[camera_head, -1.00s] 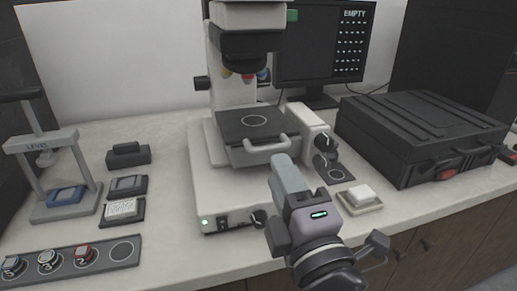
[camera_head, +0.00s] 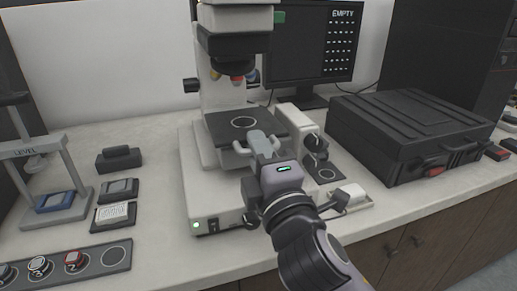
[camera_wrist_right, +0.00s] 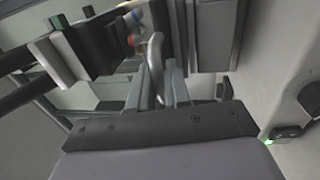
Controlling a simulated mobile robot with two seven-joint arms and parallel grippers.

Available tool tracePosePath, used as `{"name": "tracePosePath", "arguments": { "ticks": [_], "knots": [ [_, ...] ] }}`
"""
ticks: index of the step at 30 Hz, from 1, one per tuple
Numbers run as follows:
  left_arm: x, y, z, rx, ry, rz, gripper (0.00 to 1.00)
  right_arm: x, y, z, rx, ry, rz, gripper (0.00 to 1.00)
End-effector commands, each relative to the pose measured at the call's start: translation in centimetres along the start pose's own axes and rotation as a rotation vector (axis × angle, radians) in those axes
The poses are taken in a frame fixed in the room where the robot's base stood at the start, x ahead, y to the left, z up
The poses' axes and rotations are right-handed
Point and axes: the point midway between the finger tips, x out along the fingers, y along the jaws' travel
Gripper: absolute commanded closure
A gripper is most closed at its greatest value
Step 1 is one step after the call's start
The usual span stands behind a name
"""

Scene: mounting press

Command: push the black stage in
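The black stage (camera_head: 222,127) is a dark flat plate with a pale ring on top, on the white microscope-like instrument (camera_head: 205,185). It sticks out toward me, below the lens turret. A light grey curved handle (camera_head: 239,149) is on its front. My right gripper (camera_head: 262,143) is at the handle and hides its middle part. In the right wrist view, the handle (camera_wrist_right: 155,60) rises at the fingers, which are close together. I cannot tell whether they are clamped on it. My left gripper is not in view.
A knob block (camera_head: 298,118) stands close to the right of the stage. A black case (camera_head: 405,130) is at the right, and a small white block on a tray (camera_head: 350,191) is near my right wrist. A levelling press (camera_head: 45,165) and dark holders are at the left.

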Motion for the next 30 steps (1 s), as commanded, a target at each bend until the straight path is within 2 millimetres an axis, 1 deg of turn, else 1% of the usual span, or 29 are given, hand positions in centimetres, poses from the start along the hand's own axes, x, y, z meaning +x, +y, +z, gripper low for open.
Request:
{"name": "tracePosePath", "arguments": {
  "ticks": [5, 7, 15, 18, 27, 28, 29, 30],
  "knots": [
    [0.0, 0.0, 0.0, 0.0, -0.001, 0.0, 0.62, 0.0, 0.0, 0.0, 0.0, 0.0, 0.0, 1.0],
    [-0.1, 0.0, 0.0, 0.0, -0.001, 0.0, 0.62, 0.3, 0.0, 0.0, 0.0, 0.0, 0.001, 1.0],
    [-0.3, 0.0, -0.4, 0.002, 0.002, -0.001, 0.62, 3.4, -0.5, 0.0, -0.002, -0.001, 0.001, 1.0],
    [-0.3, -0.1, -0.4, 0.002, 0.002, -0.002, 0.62, 4.0, -0.6, 0.0, 0.0, -0.001, 0.0, 1.0],
    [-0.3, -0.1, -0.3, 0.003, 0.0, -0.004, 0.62, 4.1, -0.7, 0.0, 0.0, 0.0, 0.001, 1.0],
    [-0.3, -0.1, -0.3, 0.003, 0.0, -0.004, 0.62, 4.0, -0.7, 0.0, 0.0, 0.0, 0.001, 0.8],
    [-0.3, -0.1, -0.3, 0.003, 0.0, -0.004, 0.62, 4.0, -0.7, 0.0, 0.0, 0.0, 0.001, 0.7],
    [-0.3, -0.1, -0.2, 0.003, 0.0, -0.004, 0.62, 4.0, -0.7, 0.0, 0.0, 0.0, 0.001, 0.68]
  ]
}}
